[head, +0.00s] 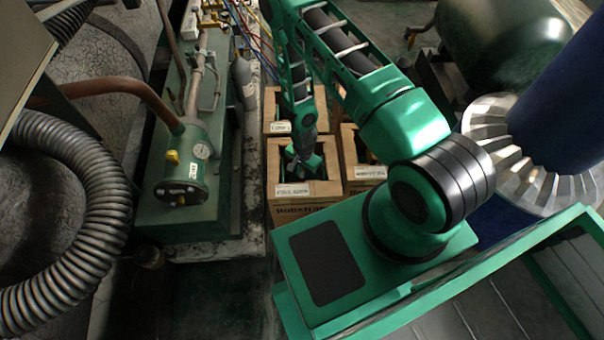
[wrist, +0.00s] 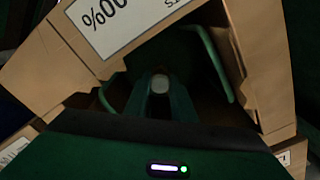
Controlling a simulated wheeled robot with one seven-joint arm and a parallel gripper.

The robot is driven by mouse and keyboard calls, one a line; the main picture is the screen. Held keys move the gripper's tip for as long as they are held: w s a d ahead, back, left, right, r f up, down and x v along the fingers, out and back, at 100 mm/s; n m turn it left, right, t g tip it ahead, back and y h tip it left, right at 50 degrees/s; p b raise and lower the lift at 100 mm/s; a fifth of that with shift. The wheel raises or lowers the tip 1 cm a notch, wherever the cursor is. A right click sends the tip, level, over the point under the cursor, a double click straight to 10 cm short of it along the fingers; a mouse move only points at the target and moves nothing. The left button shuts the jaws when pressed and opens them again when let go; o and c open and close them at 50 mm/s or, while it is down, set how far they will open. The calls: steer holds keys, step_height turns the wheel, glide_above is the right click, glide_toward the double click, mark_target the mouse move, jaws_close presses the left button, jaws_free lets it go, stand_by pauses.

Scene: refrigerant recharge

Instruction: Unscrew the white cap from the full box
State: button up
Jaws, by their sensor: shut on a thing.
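The full box (wrist: 240,45) is an open tan box with a white label ending in "00%", seen upside down in the wrist view. In the head view it appears to be the front box (head: 328,187), with my gripper (head: 303,158) reaching down into its open top. In the wrist view a small pale, rounded cap (wrist: 160,83) shows between the green fingers of my gripper (wrist: 160,92). The fingers are shut on it. A green curved handle or collar (wrist: 217,65) surrounds the fingers inside the box. The body under the cap is dark and mostly hidden.
Another tan box (head: 271,107) stands behind, and one (head: 350,140) stands to the right, partly hidden by my arm. A green machine (head: 190,190) with a gauge lies to the left. A ribbed grey hose (head: 75,215) curves at far left. A dark green tank (head: 500,35) is at upper right.

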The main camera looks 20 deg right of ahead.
mark_target(303, 174)
steer(key=shift+s, duration=0.25)
steer(key=shift+s+n, duration=0.1)
steer(key=shift+n, duration=1.8)
steer(key=n, duration=0.3)
steer(key=shift+s+d+n, duration=0.1)
steer(key=shift+n, duration=0.2)
steer(key=shift+w+r, duration=0.15)
steer(key=shift+r, duration=0.45)
steer(key=shift+w+r, duration=0.15)
steer(key=shift+r, duration=1.75)
